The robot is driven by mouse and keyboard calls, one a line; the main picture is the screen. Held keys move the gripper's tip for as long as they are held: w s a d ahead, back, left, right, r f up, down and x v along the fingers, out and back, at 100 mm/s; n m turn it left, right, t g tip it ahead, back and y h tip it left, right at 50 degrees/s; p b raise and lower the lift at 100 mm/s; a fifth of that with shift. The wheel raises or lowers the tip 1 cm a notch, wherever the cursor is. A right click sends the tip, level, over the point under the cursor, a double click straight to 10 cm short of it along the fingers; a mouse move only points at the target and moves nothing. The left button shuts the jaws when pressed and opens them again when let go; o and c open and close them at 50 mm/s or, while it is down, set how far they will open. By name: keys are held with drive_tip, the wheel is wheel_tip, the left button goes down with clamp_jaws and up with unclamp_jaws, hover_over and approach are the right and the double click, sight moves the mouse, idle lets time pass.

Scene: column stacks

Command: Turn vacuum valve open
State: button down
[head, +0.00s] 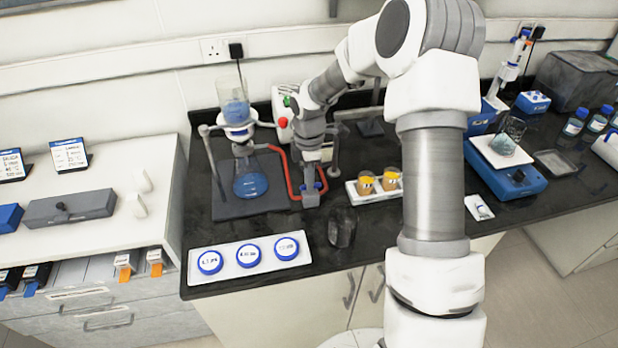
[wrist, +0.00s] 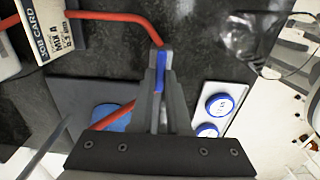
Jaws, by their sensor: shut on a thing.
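The vacuum valve (head: 311,200) is a small grey body with a blue handle, in line with the red tubing right of the filter flask in the head view. My gripper (head: 312,184) reaches down onto it from above. In the wrist view my gripper (wrist: 159,68) has its two grey fingers close together, shut on the blue valve handle (wrist: 158,77). The handle lies lengthwise between the fingers. The fingers hide most of the valve body, so I cannot tell exactly how far the valve is turned.
The filter flask (head: 250,180) with blue liquid stands on a dark base to the left, under a funnel. Red tubing (head: 285,165) runs beside my gripper. A dark glass beaker (head: 343,228), a white tray (head: 222,277) of blue-rimmed dishes and a small tray of orange-labelled jars (head: 366,184) are close.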

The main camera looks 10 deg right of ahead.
idle(0.4)
drive_tip(key=c, duration=0.9)
unclamp_jaws()
wheel_tip(320, 180, up, 17)
drive_tip(key=shift+r, duration=0.2)
